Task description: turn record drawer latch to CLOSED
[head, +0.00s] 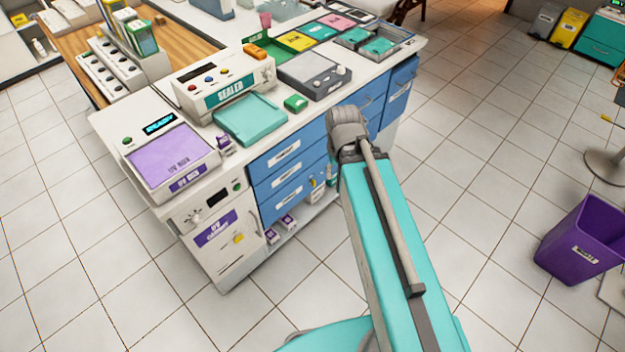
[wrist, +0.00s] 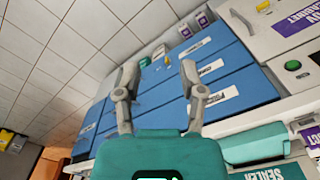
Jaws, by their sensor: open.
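The cabinet's blue drawers (head: 290,178) face the floor side in the head view, with white labels and handles. They also fill the middle of the wrist view (wrist: 232,75), tilted. I cannot make out for certain which drawer is the record drawer, nor its latch. My gripper (wrist: 158,73) is open and empty, its two fingers spread in front of the blue drawer fronts. In the head view my arm hides the gripper.
The counter carries a purple-topped UV box (head: 172,158), a sealer (head: 222,84), a teal tray (head: 250,118) and a grey box (head: 314,75). A white UV cabinet (head: 222,235) is at the cabinet's left end. A purple bin (head: 580,240) stands right. The tiled floor between is clear.

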